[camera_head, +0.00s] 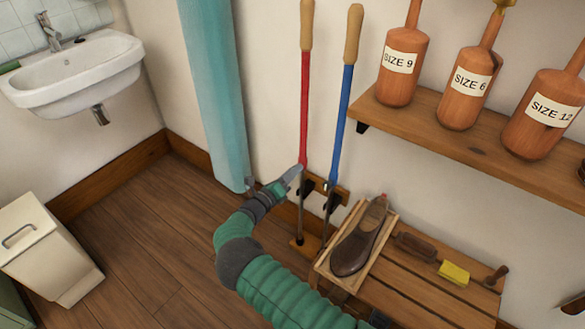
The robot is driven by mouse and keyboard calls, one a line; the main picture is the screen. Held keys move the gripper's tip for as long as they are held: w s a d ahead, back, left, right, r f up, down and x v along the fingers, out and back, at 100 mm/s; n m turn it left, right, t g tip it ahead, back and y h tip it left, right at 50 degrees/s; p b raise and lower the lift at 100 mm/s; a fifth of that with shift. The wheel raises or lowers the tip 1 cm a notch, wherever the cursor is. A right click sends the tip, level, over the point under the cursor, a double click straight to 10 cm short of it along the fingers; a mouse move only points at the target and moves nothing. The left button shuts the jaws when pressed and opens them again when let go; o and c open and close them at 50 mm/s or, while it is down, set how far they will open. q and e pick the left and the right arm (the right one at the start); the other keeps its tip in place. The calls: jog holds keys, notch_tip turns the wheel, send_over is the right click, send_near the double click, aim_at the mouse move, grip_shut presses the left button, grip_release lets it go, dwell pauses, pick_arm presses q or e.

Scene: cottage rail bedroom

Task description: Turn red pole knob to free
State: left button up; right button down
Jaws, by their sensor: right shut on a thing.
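The red pole (305,105) stands upright against the wall, with a wooden grip at its top and a thin metal lower shaft. The blue pole (342,120) stands just to its right. My right gripper (297,172) is at the lower end of the red section, where it meets the metal shaft. It is shut there on the red pole knob, which its fingers hide, so I cannot see which way the knob is turned. My left gripper is not in view.
A wall rack (341,196) and a wooden foot block (304,246) hold the poles. A slatted bench (400,285) with a brown shoe (358,240) stands at right, below a shelf (470,150) of orange bottle-shaped objects. A teal curtain (215,90) hangs to the left.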

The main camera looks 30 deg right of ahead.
jog(key=n+p, duration=0.1)
jog(key=n, duration=0.7)
jog(key=shift+f, duration=0.15)
jog(key=shift+n, duration=0.3)
jog(key=c, duration=1.1)
grip_release()
